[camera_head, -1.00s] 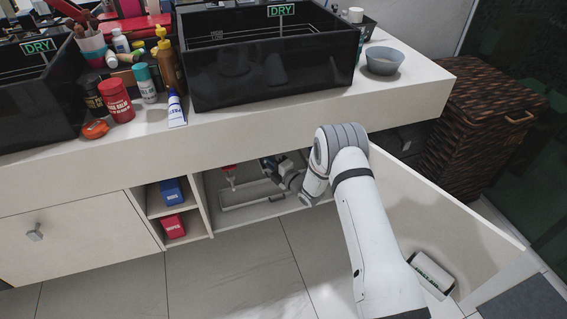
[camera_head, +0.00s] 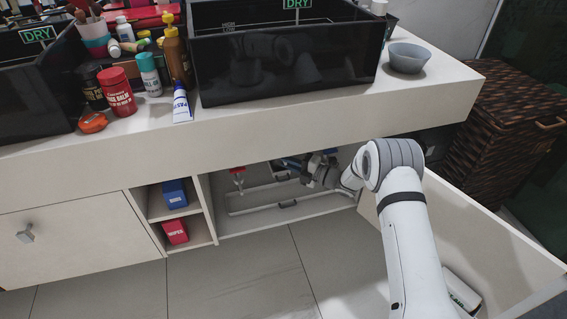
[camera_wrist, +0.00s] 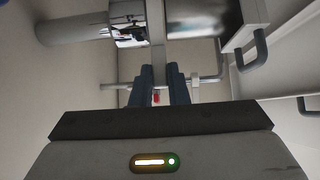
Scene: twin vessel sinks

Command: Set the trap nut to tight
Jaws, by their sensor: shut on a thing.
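In the wrist view my gripper (camera_wrist: 160,72) has its two blue-grey fingers closed around a narrow pale bar (camera_wrist: 156,35). The bar runs up between a shiny chrome cylinder (camera_wrist: 128,22) and a wider, darker chrome one (camera_wrist: 192,22). I cannot tell for sure which of these parts is the trap nut, nor how tight it is. In the head view my gripper (camera_head: 288,163) reaches inside the open cabinet under the right sink. The counter edge and my wrist hide most of the plumbing there.
A red valve handle (camera_head: 237,171) hangs left of my gripper. A low pale rail (camera_head: 255,208) runs along the cabinet floor. An open cabinet door (camera_head: 480,235) stands right of my arm. The counter front (camera_head: 250,145) is close above. Blue (camera_head: 175,193) and red (camera_head: 176,231) boxes fill side cubbies.

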